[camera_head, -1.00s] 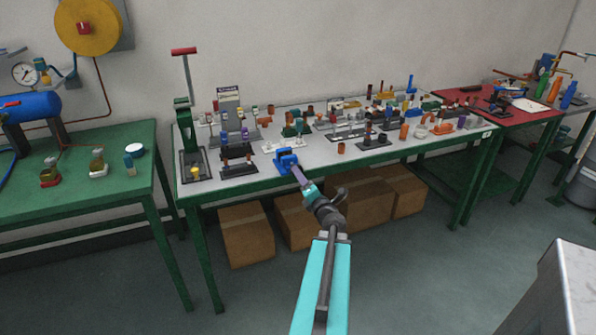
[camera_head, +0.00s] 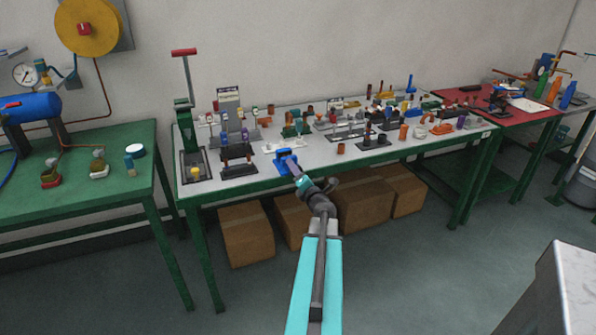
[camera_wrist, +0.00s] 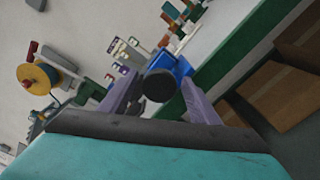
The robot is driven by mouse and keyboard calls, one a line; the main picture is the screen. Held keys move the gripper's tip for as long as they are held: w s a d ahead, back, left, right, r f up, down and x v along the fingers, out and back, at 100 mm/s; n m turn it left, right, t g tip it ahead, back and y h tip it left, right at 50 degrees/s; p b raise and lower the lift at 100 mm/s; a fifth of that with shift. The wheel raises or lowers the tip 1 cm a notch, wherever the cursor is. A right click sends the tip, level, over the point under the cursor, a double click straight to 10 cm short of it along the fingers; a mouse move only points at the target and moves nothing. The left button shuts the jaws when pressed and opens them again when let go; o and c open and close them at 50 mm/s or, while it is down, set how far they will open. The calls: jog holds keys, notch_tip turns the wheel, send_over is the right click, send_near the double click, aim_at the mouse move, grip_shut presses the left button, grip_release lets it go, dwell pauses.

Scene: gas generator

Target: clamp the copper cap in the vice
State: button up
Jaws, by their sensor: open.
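The small blue vice (camera_head: 283,159) stands at the front edge of the grey-topped table, and its blue body also shows in the wrist view (camera_wrist: 181,68). My gripper (camera_head: 292,165) is right at the vice's front, with its purple fingers apart. In the wrist view my gripper (camera_wrist: 160,92) is open around a dark round end (camera_wrist: 158,86). I cannot tell whether this is part of the vice or a cap, or whether the fingers touch it. A small copper-coloured piece (camera_head: 341,148) stands on the table right of the vice. I cannot tell which piece is the copper cap.
The grey tabletop (camera_head: 318,157) holds many small parts and stands behind the vice. A lever press (camera_head: 187,130) stands at its left end. Cardboard boxes (camera_head: 246,235) sit under the table. A green table (camera_head: 90,190) is at the left, a red-topped one (camera_head: 510,118) at the right.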

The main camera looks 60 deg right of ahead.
jog(key=c, duration=1)
jog(key=shift+d+r, duration=0.1)
jog(key=shift+d, duration=0.4)
jog(key=shift+a+f, duration=0.2)
jog(key=shift+a, duration=0.2)
jog(key=shift+c, duration=0.3)
jog(key=shift+o, duration=0.2)
jog(key=shift+a, duration=0.2)
jog(key=m+p, duration=0.3)
jog(key=m, duration=0.2)
jog(key=shift+r, duration=0.15)
jog(key=shift+m+p, duration=1.4)
jog(key=shift+m, duration=0.7)
jog(key=shift+c, duration=0.2)
